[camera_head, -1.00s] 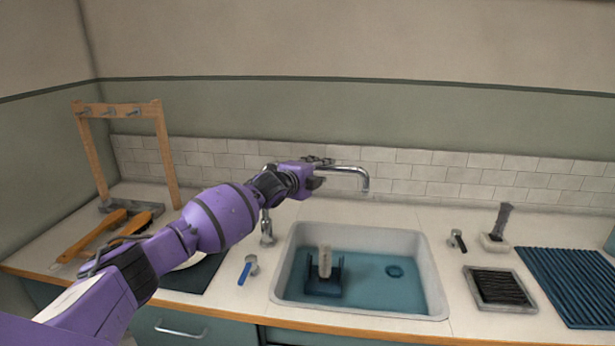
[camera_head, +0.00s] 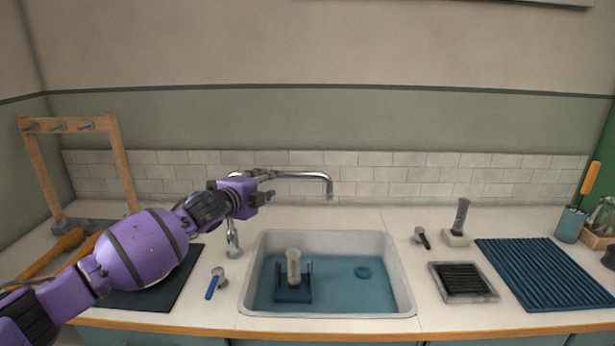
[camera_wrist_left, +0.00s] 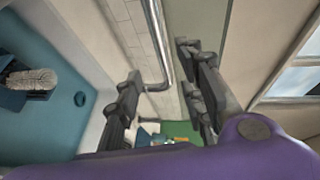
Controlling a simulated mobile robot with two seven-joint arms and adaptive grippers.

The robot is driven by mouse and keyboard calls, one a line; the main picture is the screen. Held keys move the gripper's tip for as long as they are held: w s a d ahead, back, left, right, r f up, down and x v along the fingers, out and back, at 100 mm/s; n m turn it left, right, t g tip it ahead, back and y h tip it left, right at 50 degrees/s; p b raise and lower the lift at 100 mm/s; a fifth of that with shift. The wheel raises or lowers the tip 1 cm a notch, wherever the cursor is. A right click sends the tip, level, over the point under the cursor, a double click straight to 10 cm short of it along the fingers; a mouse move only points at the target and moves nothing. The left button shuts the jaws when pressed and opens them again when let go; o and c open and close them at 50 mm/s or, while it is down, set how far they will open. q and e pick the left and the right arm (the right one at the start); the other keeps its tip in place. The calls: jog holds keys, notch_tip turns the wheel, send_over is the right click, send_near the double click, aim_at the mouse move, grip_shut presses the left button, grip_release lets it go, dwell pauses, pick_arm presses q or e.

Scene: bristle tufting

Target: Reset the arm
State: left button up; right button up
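My left arm is purple and comes in from the left in the head view. Its gripper (camera_head: 262,190) is beside the chrome faucet (camera_head: 300,175), above the back left of the sink. In the left wrist view the two dark fingers (camera_wrist_left: 160,95) stand wide apart with nothing held between them. The faucet pipe (camera_wrist_left: 158,45) shows beyond them, between the fingers in the picture. My right gripper is in neither view.
The sink (camera_head: 405,290) holds blue water and a blue stand (camera_head: 293,290) with a pale bristled cylinder (camera_head: 294,266). A wooden rack (camera_head: 128,165) stands left. A ribbed blue mat (camera_head: 545,270) and a tool cup (camera_head: 570,224) are right.

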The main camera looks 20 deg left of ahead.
pick_arm(q)
jog(key=s+d+f+n+g+h+p, duration=0.1)
jog(key=s+d+f+n, duration=0.2)
jog(key=s+d+f, duration=0.35)
jog(key=s+d+f+n+g, duration=0.1)
jog(key=s+d+f+n, duration=0.25)
jog(key=s+f, duration=0.6)
jog(key=s+d+f+n+g+h+p, duration=0.1)
jog(key=s+d+f+n, duration=0.3)
jog(key=f, duration=0.7)
jog(key=s+d+f+n+g, duration=0.1)
jog(key=s+f, duration=0.3)
jog(key=s, duration=0.7)
jog(key=s+d+f+n+g+y+p, duration=0.1)
jog(key=s+d+f+n+g, duration=0.1)
jog(key=s, duration=0.9)
jog(key=s+d+f+n+g+y, duration=0.1)
jog(key=s+d+f+n, duration=0.2)
jog(key=s+f, duration=0.4)
jog(key=s+d, duration=0.1)
jog(key=s, duration=0.3)
jog(key=shift+d+f+n, duration=0.35)
jog(key=shift+d+f, duration=0.05)
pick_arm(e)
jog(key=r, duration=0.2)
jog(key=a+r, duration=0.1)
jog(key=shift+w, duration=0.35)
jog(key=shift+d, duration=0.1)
